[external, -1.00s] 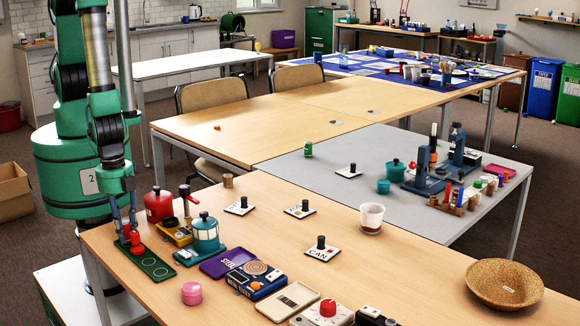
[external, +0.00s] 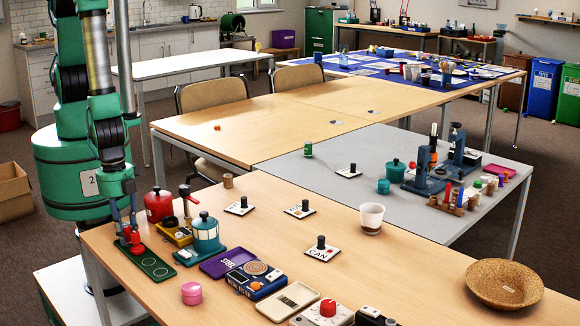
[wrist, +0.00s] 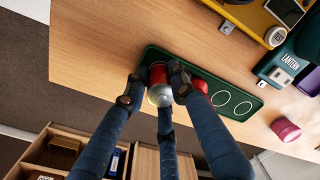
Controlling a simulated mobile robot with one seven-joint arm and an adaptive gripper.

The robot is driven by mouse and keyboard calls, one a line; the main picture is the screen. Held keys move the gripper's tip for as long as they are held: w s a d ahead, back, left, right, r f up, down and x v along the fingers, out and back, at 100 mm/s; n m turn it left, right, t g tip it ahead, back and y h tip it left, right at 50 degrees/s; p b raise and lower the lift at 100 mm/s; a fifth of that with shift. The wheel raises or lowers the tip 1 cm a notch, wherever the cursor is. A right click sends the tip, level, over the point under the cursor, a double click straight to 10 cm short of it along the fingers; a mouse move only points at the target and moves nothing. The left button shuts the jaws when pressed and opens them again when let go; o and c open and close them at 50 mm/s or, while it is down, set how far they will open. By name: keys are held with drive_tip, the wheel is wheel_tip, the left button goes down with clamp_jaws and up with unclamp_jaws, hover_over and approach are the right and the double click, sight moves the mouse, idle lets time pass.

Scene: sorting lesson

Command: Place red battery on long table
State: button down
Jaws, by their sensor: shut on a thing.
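My gripper (external: 127,228) is at the near table's left edge, its fingers pointing down over the green tray (external: 158,269) with printed circles. In the wrist view, my gripper (wrist: 162,88) is shut on the red battery (wrist: 157,74), whose silver end faces the camera. The battery is at the tray's end; I cannot tell whether it touches the tray. A second red item (wrist: 201,86) sits beside the fingers on the tray. The near wooden table (external: 330,270) carries the tray. Further tables stand behind: a grey one (external: 290,170), a wooden one (external: 215,128) and a blue-covered one (external: 300,77).
A red pot (external: 158,205), a yellow device (external: 178,234) and a green lantern (external: 205,236) stand close to my gripper. A pink jar (external: 191,293) is in front. A white cup (external: 371,217) and a wicker bowl (external: 504,284) are further right. The wooden table behind is mostly bare.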

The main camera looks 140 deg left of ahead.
drive_tip(key=shift+f, duration=0.1)
drive_tip(key=c, duration=1.4)
unclamp_jaws()
drive_tip(key=shift+o, duration=0.2)
drive_tip(key=shift+r, duration=0.2)
drive_tip(key=shift+s+r, duration=0.15)
drive_tip(key=shift+r, duration=2.75)
drive_tip(key=shift+s+r, duration=0.15)
drive_tip(key=shift+r, duration=2.75)
